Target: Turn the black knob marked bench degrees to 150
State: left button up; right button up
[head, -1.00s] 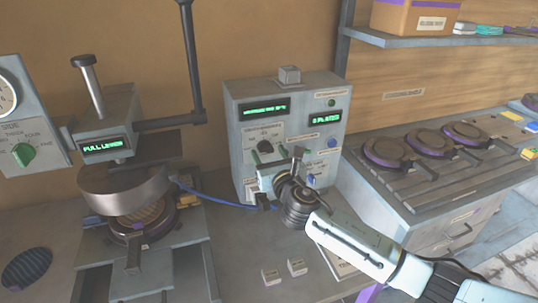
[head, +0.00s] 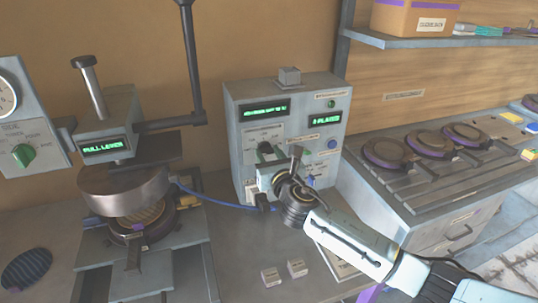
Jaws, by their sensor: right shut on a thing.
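The grey control box (head: 237,160) stands at the back of the bench with green displays on its front. The black knob (head: 265,148) sits on a pale dial plate on that front, mostly covered by my right gripper. My right gripper (head: 268,160) is at the dial, shut on the black knob. The dial's marks and the knob's pointer are too small to read. The upper left display (head: 266,108) is lit, but its text is too blurred to read surely. My left gripper is not in view.
A press with a round head (head: 125,190) and tall lever (head: 192,60) stands at left. A blue cable (head: 215,202) runs from it to the box. Two small labelled blocks (head: 271,277) lie in front. A rack of round plates (head: 385,152) is at right.

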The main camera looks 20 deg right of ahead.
jog(key=m, duration=0.3)
jog(key=shift+d, duration=0.1)
jog(key=m, duration=0.3)
jog(key=shift+f+m, duration=0.1)
jog(key=shift+m, duration=0.3)
jog(key=m, duration=0.3)
jog(key=shift+d+m, duration=0.1)
jog(key=shift+m, duration=0.2)
jog(key=m, duration=0.3)
jog(key=shift+f+m, duration=0.15)
jog(key=shift+m, duration=0.15)
jog(key=m, duration=0.6)
jog(key=shift+f, duration=0.1)
jog(key=m+p, duration=0.1)
jog(key=m, duration=0.5)
jog(key=shift+f+m+p, duration=0.1)
jog(key=shift+m+p, duration=0.2)
